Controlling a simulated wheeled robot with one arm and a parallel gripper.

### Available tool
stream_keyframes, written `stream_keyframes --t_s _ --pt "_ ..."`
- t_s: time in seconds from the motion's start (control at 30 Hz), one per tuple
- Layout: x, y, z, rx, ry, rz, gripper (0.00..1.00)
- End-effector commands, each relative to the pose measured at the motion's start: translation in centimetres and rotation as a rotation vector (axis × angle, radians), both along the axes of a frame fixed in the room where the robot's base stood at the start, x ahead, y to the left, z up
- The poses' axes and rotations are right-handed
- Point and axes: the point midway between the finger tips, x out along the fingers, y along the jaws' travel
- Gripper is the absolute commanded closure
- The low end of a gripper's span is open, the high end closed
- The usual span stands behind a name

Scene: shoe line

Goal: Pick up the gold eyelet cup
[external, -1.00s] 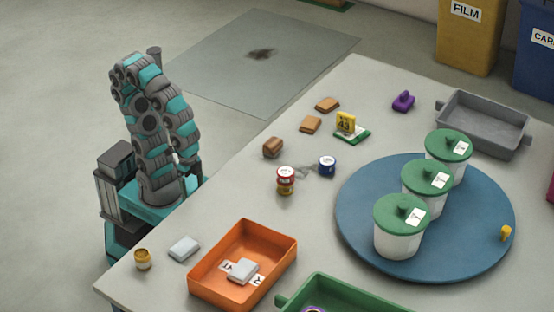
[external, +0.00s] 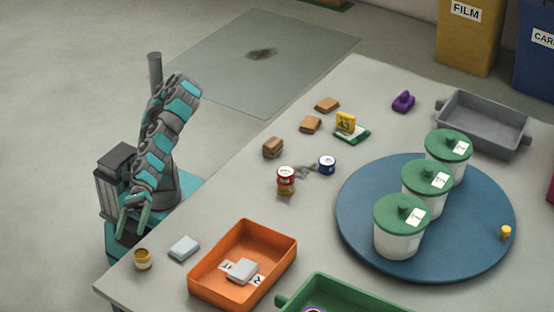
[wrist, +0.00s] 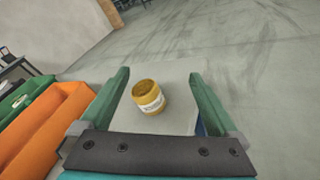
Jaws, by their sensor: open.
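The gold eyelet cup (external: 142,259) is a small round gold cup with a pale label. It stands upright near the front left corner of the table (external: 330,90). In the wrist view the gold eyelet cup (wrist: 148,96) shows between the two green fingers, slightly left of the middle, label facing me. My gripper (external: 133,222) is open and empty, above and behind the cup in the external view. In the wrist view my gripper (wrist: 160,82) has its fingers wide apart, one on each side of the cup, not touching it.
A white block (external: 184,248) lies right of the cup. An orange tray (external: 270,272) holding a grey-white block stands further right, with a green tray (external: 350,292) beyond it. The table's left and front edges are close to the cup.

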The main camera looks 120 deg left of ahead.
Motion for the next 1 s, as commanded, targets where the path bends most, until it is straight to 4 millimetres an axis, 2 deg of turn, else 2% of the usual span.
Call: stream_keyframes --t_s 0.13,0.3,0.37,0.8,0.87,1.0 --pt "2.4 0.2 1.9 -0.256 0.206 0.124 0.04" --pt "3.7 0.7 2.7 -0.379 0.309 0.182 0.04" --pt "3.8 0.8 2.2 -0.387 0.319 0.187 0.04" --pt "3.8 0.7 -5.5 -0.379 0.316 0.184 0.04" --pt "4.1 0.2 -4.5 -0.38 0.318 0.183 0.04" --pt "4.6 -0.5 -4.5 -0.382 0.316 0.184 0.04"
